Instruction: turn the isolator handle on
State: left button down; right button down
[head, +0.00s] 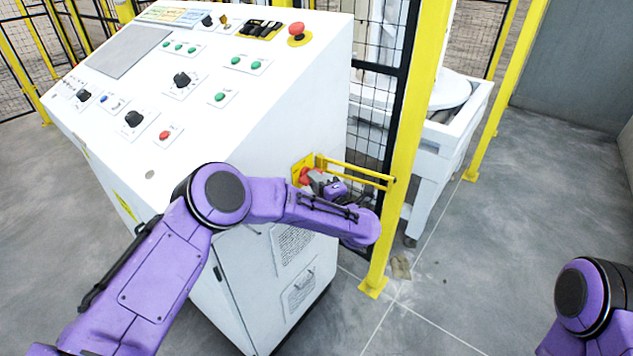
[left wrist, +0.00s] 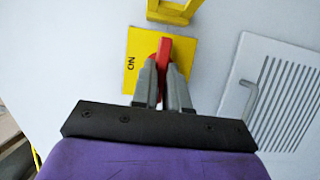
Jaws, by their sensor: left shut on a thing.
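The isolator's red handle (left wrist: 165,48) sits on a yellow plate (left wrist: 186,48) on the side of the white cabinet. In the left wrist view the handle points toward the top of the picture, and the word ON is at the plate's left edge. My left gripper (left wrist: 163,75) is shut on the handle, one grey finger on each side. In the head view the left gripper (head: 317,182) reaches the red handle (head: 304,175) at the cabinet's right side, partly hidden by my wrist. My right gripper is out of view; only part of that arm shows at bottom right.
A yellow guard bar (head: 350,170) stands out just beside the handle. A yellow fence post (head: 407,150) is close to my left wrist. The white control cabinet (head: 270,115) has buttons and knobs on top. Grey floor (head: 480,260) is clear at the right.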

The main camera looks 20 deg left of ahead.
pick_arm(q)
jog(key=shift+r, duration=0.1)
jog(key=shift+w+d+r+m+g+h+p, duration=0.15)
jog(key=shift+m+g+p, duration=0.3)
jog(key=shift+m+g, duration=1.3)
jog(key=shift+w+m+g+h+p, duration=0.1)
jog(key=shift+m+g+p, duration=0.5)
jog(key=shift+m, duration=2.05)
jog(key=shift+w+d+r+m+g+h+p, duration=0.15)
jog(key=shift+m+g+p, duration=0.2)
jog(key=shift+m+g, duration=1.45)
jog(key=shift+a+m+t, duration=0.15)
jog(key=shift+m+t, duration=0.3)
jog(key=shift+m, duration=0.15)
jog(key=c, duration=1.1)
grip_release()
jog(key=shift+c, duration=0.2)
